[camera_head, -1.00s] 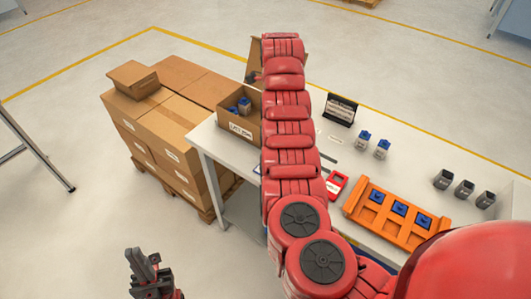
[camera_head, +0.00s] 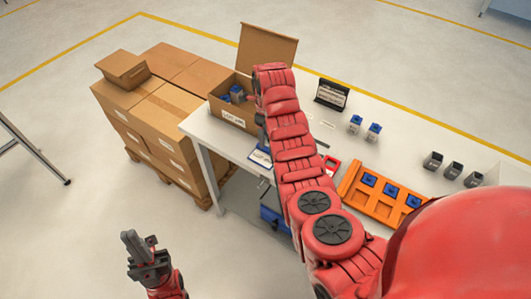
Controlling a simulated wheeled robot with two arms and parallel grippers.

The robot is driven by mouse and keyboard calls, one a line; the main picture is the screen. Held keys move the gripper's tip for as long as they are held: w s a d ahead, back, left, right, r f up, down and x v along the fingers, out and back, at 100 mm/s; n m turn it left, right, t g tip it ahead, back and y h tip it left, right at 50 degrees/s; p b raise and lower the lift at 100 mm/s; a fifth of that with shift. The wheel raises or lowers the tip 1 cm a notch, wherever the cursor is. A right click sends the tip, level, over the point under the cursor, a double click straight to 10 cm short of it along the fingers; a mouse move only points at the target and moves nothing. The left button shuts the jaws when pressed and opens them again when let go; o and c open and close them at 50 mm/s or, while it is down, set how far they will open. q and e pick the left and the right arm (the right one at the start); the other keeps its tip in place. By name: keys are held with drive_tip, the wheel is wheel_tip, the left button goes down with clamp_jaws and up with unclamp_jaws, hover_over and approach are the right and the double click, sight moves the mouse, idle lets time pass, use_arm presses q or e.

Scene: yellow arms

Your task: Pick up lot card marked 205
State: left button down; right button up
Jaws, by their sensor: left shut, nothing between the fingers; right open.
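I cannot read the number 205 on any card. A white card with a blue edge (camera_head: 260,157) lies near the front edge of the white table, left of my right arm. A white label (camera_head: 233,118) is on the front of the open cardboard box; its print is too small to read surely. My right gripper (camera_head: 261,128) is a small dark part at the end of the red arm, beside the box's right side and above the table. It is open, mostly hidden by the arm. My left gripper (camera_head: 137,244) is shut and empty, over the floor at lower left.
The open box (camera_head: 216,108) holds blue-and-grey parts. Stacked cartons (camera_head: 160,115) stand left of the table (camera_head: 300,85).

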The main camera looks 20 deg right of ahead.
sight(266, 147)
drive_tip(key=shift+f+p, duration=0.5)
drive_tip(key=shift+p, duration=0.05)
drive_tip(key=shift+w+a+f+p, duration=0.15)
drive_tip(key=shift+f+p, duration=0.4)
drive_tip(key=shift+f, duration=1.6)
clamp_jaws()
